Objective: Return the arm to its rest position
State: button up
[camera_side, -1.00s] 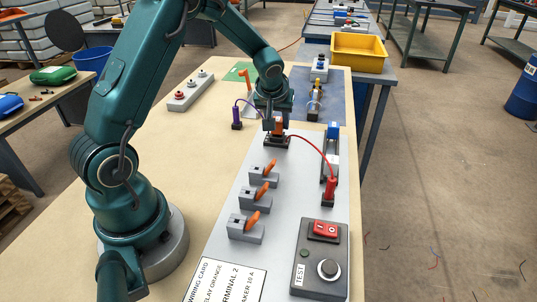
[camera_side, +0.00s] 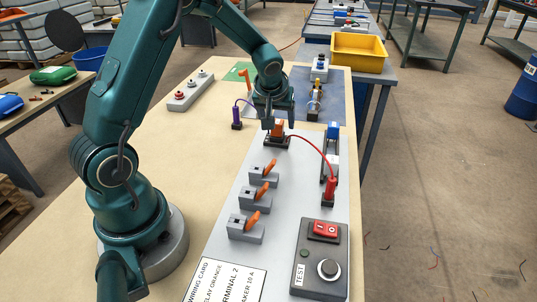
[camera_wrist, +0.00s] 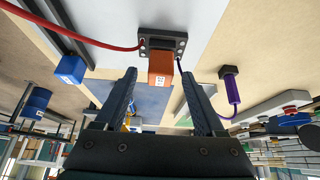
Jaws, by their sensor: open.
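My gripper (camera_side: 278,115) is open above the far end of the grey board (camera_side: 210,255). Its two fingers are spread apart with nothing between them in the wrist view (camera_wrist: 158,92). An orange relay (camera_side: 279,128) sits in a black socket (camera_side: 276,142) just under the fingertips; the relay also shows just beyond the fingertips in the wrist view (camera_wrist: 161,68). A red wire (camera_side: 315,148) runs from the socket to a red plug (camera_side: 330,188). A purple plug (camera_side: 237,117) with a purple wire stands left of the gripper.
Several grey blocks with orange levers (camera_side: 262,192) line the board. A test box (camera_side: 320,260) with a red switch and a round knob stands at the near right. A grey button strip (camera_side: 190,92) lies on the bare wooden table at left. A yellow bin (camera_side: 359,52) stands at the back right.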

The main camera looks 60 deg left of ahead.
jog(key=shift+v, duration=1.7)
jog(key=s+d+r+m+t, duration=0.2)
jog(key=s+d+r+t, duration=0.15)
jog(key=d+r, duration=0.55)
jog(key=s+d+m+g+h, duration=0.1)
jog(key=s+d+m+h, duration=0.1)
jog(key=s, duration=0.6)
jog(key=s+d+m+g+h, duration=0.1)
jog(key=s+d+m+h, duration=0.1)
jog(key=s+d+m, duration=0.2)
jog(key=s+f+m, duration=0.1)
jog(key=s, duration=0.2)
jog(key=shift+s+d, duration=0.4)
